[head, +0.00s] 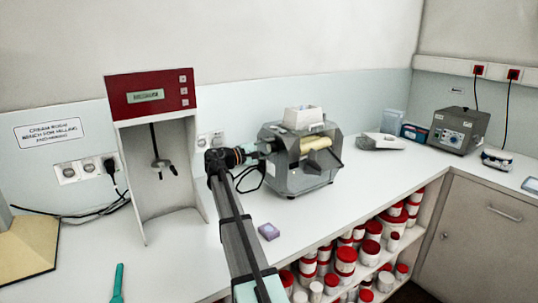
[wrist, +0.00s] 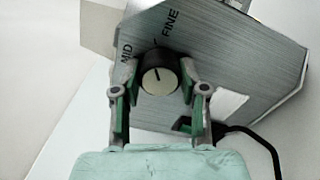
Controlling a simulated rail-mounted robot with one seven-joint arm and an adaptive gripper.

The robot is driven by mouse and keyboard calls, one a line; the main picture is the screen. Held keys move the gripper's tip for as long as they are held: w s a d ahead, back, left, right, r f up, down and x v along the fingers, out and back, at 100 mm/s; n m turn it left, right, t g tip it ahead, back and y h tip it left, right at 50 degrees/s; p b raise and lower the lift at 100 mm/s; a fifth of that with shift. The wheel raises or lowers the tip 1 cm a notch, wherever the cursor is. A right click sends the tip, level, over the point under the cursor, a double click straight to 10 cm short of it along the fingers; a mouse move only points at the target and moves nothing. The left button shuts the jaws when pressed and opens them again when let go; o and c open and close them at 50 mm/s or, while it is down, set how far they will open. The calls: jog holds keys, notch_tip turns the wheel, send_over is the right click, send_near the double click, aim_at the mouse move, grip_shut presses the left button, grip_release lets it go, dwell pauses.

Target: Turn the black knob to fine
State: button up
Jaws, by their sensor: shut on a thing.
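The black knob (wrist: 147,59) with a pale face sits on the brushed metal side of the grey mill (wrist: 225,60). A short dark mark on its face points roughly upward in the wrist view, between the printed words MID (wrist: 126,52) and FINE (wrist: 170,22). My gripper (wrist: 160,76) is shut on the knob, one green-padded finger on each side. In the head view the mill (head: 312,181) stands mid-bench, and my gripper (head: 265,148) reaches its left side. The knob is hidden there.
A black cable (wrist: 262,137) runs beside the gripper. A grey instrument (head: 459,130) stands at right; shelves of red-lidded jars (head: 345,260) are below.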

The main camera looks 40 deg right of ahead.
jog(key=shift+m, duration=0.3)
jog(key=o, duration=1.1)
jog(key=shift+o, duration=0.2)
jog(key=a, duration=0.7)
jog(key=shift+w+a, duration=0.2)
jog(key=shift+w, duration=0.1)
